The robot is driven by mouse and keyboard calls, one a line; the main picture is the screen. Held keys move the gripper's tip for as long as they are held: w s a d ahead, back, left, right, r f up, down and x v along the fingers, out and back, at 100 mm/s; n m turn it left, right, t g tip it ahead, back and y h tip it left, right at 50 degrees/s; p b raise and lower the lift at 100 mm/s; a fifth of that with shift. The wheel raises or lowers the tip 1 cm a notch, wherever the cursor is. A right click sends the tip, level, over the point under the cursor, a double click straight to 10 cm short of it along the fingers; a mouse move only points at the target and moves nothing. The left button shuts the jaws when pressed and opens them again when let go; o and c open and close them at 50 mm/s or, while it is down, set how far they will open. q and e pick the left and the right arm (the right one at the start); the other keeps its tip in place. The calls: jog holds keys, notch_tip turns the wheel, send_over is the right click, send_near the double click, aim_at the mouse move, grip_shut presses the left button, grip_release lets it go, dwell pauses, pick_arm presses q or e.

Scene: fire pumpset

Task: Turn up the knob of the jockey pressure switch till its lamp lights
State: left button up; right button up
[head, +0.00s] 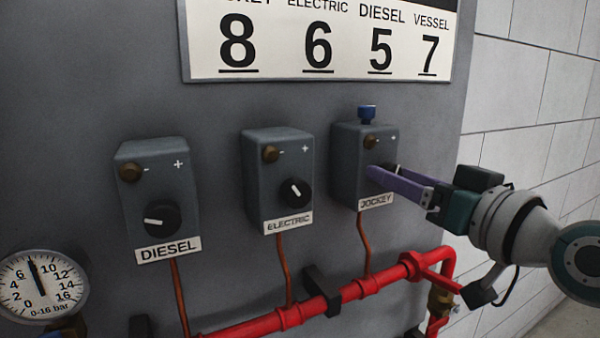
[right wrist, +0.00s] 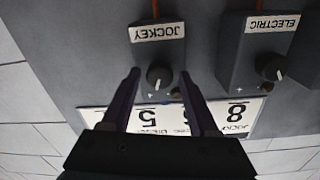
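The jockey pressure switch (head: 345,170) is a grey box on the panel, labelled JOCKEY, with minus and plus marks. Its lamp (head: 369,141) is a dull brown dome and looks unlit. Its black knob (right wrist: 160,76) shows in the right wrist view, which is upside down; the white pointer is towards the marked edge, slightly to the plus side. In the head view a finger hides most of the knob. My right gripper (right wrist: 159,74) is open, its fingers on either side of the knob with visible gaps. In the head view my right gripper (head: 378,174) reaches in from the right. My left gripper is out of view.
The electric switch (head: 278,180) and diesel switch (head: 157,195) stand to the left with dull lamps. A blue fitting (head: 367,114) tops the jockey box. A red pipe (head: 340,297) runs below. A gauge (head: 40,287) is at lower left, a number sign (head: 330,72) above.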

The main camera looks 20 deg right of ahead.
jog(key=shift+o, duration=0.7)
jog(key=s+b, duration=0.2)
jog(key=s, duration=0.8)
jog(key=shift+d, duration=0.2)
